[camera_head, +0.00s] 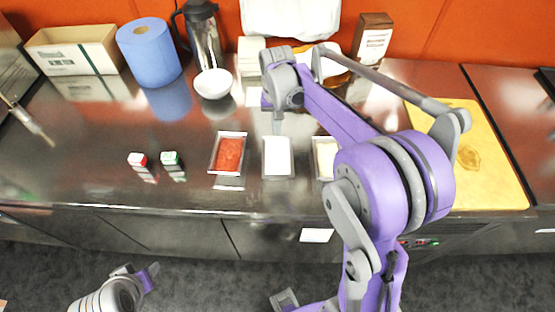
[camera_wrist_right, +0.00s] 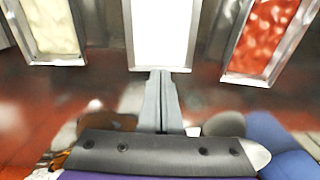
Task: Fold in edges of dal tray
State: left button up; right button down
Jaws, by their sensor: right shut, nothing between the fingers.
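Three metal trays stand in a row near the counter's front. The middle tray (camera_head: 277,157) has a flat white top; it also shows in the right wrist view (camera_wrist_right: 160,30). The right tray (camera_head: 326,158) holds something pale cream, partly hidden by my arm; it shows at the left in the wrist view (camera_wrist_right: 48,25). The left tray holds red sauce (camera_head: 229,154). No label shows which one is dal. My right gripper (camera_head: 278,127) is shut and empty, its fingertips (camera_wrist_right: 162,73) at the middle tray's far edge; touching cannot be told.
Behind are a white bowl (camera_head: 213,83), a blue paper roll (camera_head: 149,52), a steel flask (camera_head: 204,35) and a carton (camera_head: 74,50). A yellow board (camera_head: 485,150) lies at right.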

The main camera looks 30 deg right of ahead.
pick_arm(q)
jog(key=shift+s+f+b, duration=0.2)
jog(key=shift+f+b, duration=0.2)
jog(key=shift+f, duration=0.15)
pick_arm(e)
jog(key=shift+f, duration=0.75)
jog(key=shift+r, duration=0.1)
jog(key=shift+r+p, duration=1.3)
jog(key=shift+r, duration=1.2)
pick_arm(q)
jog(key=r, duration=0.1)
jog(key=w+r, duration=0.1)
jog(key=r, duration=0.1)
jog(key=shift+w+r, duration=0.2)
jog(key=shift+s, duration=0.1)
